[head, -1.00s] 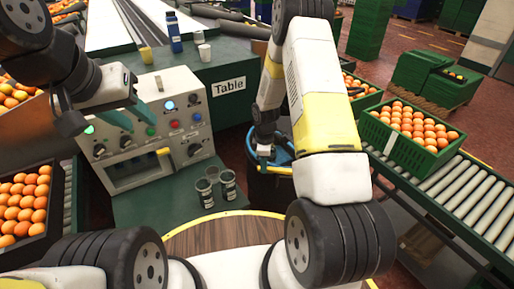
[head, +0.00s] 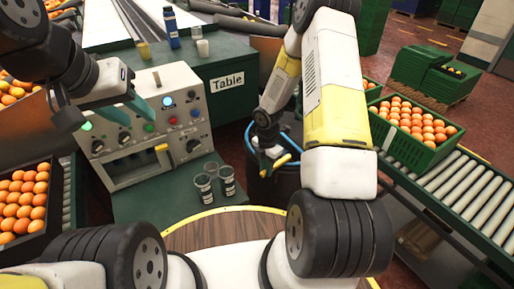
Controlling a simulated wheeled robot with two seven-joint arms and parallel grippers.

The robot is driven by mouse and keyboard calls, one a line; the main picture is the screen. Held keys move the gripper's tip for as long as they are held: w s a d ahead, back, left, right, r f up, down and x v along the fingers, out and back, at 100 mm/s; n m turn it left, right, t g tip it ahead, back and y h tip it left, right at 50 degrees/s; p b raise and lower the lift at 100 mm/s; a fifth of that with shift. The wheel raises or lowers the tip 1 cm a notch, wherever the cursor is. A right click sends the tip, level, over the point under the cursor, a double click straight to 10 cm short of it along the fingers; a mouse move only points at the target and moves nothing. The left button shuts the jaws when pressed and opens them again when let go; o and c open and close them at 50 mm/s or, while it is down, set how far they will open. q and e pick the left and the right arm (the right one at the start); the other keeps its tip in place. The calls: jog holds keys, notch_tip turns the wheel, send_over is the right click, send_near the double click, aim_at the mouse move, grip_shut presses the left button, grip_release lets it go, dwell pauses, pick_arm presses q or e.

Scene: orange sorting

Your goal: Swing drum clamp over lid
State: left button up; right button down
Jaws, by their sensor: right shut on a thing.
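The dark drum (head: 277,190) stands right of the green bench, with a blue ring (head: 291,134) around its top. My right arm hides much of the drum's top. My right gripper (head: 268,161) is at the top of the drum, shut on what looks like the yellow clamp handle (head: 284,160). The fingertips are small and partly hidden, so the exact hold is hard to see.
The control box (head: 150,130) with knobs and lights stands on the green bench, with several small cups (head: 204,187) before it. A green crate of oranges (head: 440,148) sits on the roller conveyor (head: 456,190) at right. A black crate of oranges (head: 50,222) is at left.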

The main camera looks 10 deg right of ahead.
jog(key=shift+s+d+r+n, duration=0.1)
jog(key=shift+s+d+n, duration=0.15)
jog(key=shift+n, duration=0.85)
jog(key=shift+s+d+n, duration=0.2)
jog(key=shift+d+n, duration=0.2)
jog(key=shift+n, duration=0.7)
jog(key=shift+s+d+r+n, duration=0.1)
jog(key=shift+s+d+n, duration=0.15)
jog(key=shift+n, duration=0.85)
jog(key=shift+f, duration=0.1)
jog(key=c, duration=1.3)
grip_release()
jog(key=shift+s+d, duration=0.1)
jog(key=shift+s, duration=0.05)
notch_tip(320, 180, up, 8)
jog(key=shift+f, duration=0.15)
